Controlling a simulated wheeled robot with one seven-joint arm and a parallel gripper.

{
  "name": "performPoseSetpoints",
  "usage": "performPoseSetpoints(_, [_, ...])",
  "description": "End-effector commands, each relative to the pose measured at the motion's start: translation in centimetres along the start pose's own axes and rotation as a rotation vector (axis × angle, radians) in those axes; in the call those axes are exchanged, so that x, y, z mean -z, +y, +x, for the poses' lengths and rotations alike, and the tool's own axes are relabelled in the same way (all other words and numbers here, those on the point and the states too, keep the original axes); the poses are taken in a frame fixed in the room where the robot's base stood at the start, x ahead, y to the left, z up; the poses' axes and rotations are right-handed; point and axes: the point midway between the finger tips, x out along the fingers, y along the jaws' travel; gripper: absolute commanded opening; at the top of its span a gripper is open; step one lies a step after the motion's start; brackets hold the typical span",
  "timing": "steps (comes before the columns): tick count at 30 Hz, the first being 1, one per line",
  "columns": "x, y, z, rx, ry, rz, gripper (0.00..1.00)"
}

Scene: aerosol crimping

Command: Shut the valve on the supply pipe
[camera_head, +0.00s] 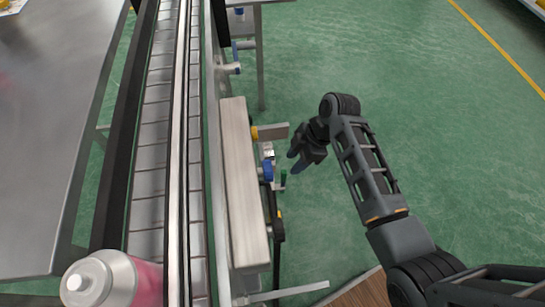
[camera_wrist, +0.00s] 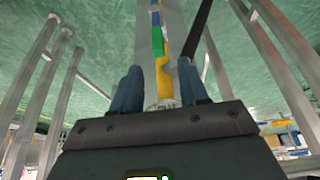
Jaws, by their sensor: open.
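Small pipe fittings sit along the right side of the conveyor in the head view: a yellow part (camera_head: 255,133), a blue round part (camera_head: 267,171) and a green handle-like part (camera_head: 283,178). I cannot tell which of these is the supply valve. My gripper (camera_head: 294,160) is just right of these fittings, fingers pointing toward them. In the wrist view my gripper (camera_wrist: 160,82) is open, with a blue-grey finger on each side. A yellow piece (camera_wrist: 163,75) and a green piece (camera_wrist: 158,42) appear along a grey upright between and beyond the fingers. No contact is visible.
A conveyor (camera_head: 154,140) runs along the left, with a pale beam (camera_head: 242,185) on its right side. A pink can with a silver top (camera_head: 98,278) stands at the lower left. A grey table (camera_head: 50,110) is at far left. The green floor on the right is clear.

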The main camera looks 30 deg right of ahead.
Motion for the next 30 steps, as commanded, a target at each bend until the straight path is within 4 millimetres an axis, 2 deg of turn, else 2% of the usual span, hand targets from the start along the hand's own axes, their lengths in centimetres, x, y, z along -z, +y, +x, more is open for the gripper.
performPoseSetpoints(5, [0.1, 0.1, 1.2, 0.011, 0.002, -0.007, 0.44])
performPoseSetpoints(12, [0.0, 0.0, 4.9, 0.009, 0.002, -0.005, 0.44])
performPoseSetpoints(18, [0.1, 0.1, 7.1, 0.007, 0.002, -0.005, 0.44])
performPoseSetpoints(30, [0.1, 0.1, 7.7, 0.005, 0.002, -0.005, 0.42])
